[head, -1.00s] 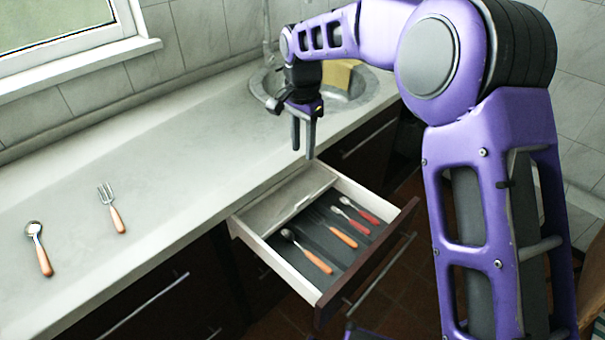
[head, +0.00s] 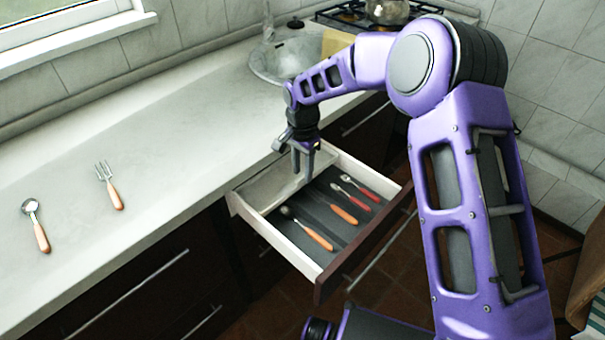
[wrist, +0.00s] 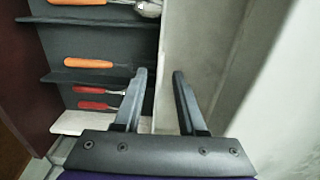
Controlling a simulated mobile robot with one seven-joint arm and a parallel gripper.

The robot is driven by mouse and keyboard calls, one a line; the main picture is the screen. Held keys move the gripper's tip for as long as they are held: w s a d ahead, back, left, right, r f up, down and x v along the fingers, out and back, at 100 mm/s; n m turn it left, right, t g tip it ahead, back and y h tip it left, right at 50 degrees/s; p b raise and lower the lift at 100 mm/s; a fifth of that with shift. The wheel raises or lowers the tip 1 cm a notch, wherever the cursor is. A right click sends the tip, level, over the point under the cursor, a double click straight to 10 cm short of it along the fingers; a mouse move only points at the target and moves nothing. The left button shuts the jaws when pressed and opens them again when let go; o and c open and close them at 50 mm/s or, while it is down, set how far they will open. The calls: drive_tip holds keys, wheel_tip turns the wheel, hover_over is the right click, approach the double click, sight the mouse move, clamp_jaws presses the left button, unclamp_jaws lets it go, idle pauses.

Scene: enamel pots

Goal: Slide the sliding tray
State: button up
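The drawer (head: 375,240) is pulled out below the counter. A pale sliding tray (head: 262,190) covers its back part; it also shows in the wrist view (wrist: 200,45). My gripper (head: 302,170) is at the tray's front edge, pointing down. In the wrist view my gripper (wrist: 161,73) is open, with its fingers apart on either side of the line of that edge.
A dark divided insert (head: 345,235) in the drawer's front holds orange- and red-handled cutlery. A spoon (head: 36,226) and a fork (head: 109,186) lie on the counter (head: 170,150). The sink (head: 285,62) and a stove with a pot (head: 388,10) are farther back.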

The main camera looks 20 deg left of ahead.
drive_tip(key=shift+f, duration=0.7)
clamp_jaws()
idle(1.0)
